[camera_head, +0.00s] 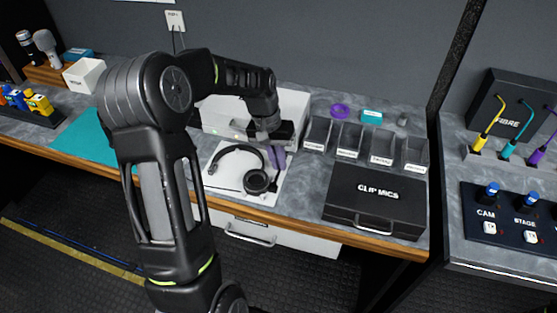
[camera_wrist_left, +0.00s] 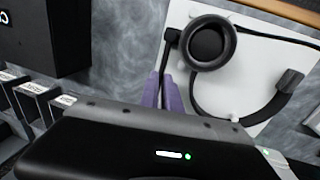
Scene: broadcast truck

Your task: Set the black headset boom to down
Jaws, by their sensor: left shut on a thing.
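The black headset (camera_head: 237,163) lies on a white mat (camera_head: 217,182) on the grey counter. Its round ear cup (camera_wrist_left: 207,43) and curved headband (camera_wrist_left: 225,117) show in the left wrist view. The thin black boom (camera_wrist_left: 171,38) comes off the side of the ear cup and runs to the purple fingertips. My left gripper (camera_head: 276,158) is beside the ear cup, with its fingers (camera_wrist_left: 163,92) shut on the boom. The boom's tip is hidden between or behind the fingers. My right gripper is in neither view.
A white box (camera_head: 294,103) stands behind the mat. Open labelled bins (camera_head: 349,141) and the black CLIP MICS case (camera_head: 375,199) are to the right. A teal mat (camera_head: 87,132) lies left. A wooden edge and drawer (camera_head: 250,231) run along the front.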

